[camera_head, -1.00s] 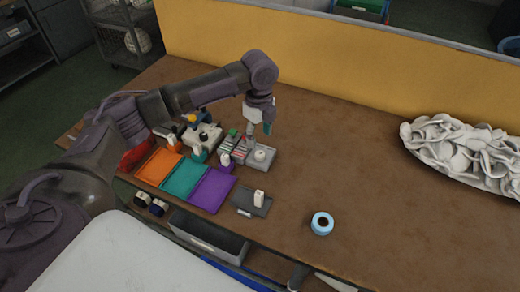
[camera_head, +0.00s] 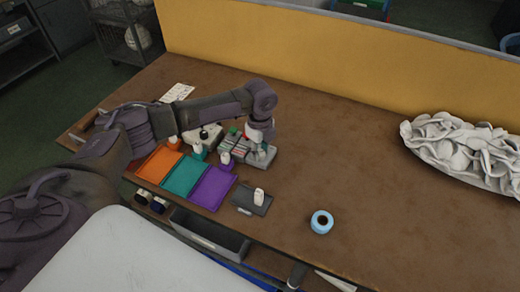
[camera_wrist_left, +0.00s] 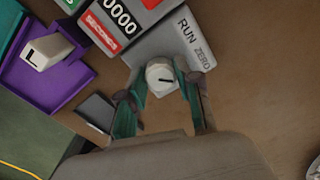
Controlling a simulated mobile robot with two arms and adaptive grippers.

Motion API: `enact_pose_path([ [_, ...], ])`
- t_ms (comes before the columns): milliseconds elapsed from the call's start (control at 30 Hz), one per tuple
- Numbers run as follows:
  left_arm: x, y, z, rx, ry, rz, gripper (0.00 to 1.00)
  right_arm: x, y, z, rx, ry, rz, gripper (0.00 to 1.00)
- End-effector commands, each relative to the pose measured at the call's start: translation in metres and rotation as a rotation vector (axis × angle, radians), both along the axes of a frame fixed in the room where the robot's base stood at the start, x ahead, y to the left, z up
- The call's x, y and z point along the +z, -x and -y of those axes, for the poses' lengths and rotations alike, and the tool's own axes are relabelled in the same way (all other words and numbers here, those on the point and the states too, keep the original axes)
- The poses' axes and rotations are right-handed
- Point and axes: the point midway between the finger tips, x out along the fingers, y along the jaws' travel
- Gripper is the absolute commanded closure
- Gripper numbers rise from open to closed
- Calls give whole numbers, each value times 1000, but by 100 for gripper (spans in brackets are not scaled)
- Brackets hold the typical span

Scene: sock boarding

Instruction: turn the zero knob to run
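The zero knob (camera_wrist_left: 160,77) is a round white knob with a dark pointer line, on a grey box (camera_wrist_left: 143,47) printed RUN and ZERO. The pointer faces right, nearer the ZERO label (camera_wrist_left: 202,58) than the RUN label (camera_wrist_left: 187,30). My left gripper (camera_wrist_left: 160,82) has its teal-padded fingers on either side of the knob, close to it. I cannot make out firm contact. In the head view my left gripper (camera_head: 264,146) is down at the box and partly hides the knob. My right gripper is not in view.
Beside the box stand a counter with red labels (camera_wrist_left: 112,18) and orange, teal and purple trays (camera_head: 211,188). A dark pad (camera_head: 243,201) holds a white piece. A blue tape roll (camera_head: 322,222) and a white heap (camera_head: 460,153) lie right. The table between is bare.

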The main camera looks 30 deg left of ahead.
Motion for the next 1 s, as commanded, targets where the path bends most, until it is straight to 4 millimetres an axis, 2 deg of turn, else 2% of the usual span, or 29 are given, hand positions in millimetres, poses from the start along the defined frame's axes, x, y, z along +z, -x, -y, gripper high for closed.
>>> enact_pose_path([
  [33, 0, 0, 0, 0, 0, 0, 79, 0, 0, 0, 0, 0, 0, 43],
  [167, 0, 0, 0, 0, 0, 0, 100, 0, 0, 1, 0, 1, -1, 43],
  [367, 1, 0, 0, 10, 1, -1, 100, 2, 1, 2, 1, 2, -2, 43],
  [567, 3, 1, 0, 74, 0, -3, 100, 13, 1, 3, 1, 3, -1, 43],
  [1000, 5, 1, 1, 433, 2, -5, 100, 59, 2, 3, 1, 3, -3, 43],
])
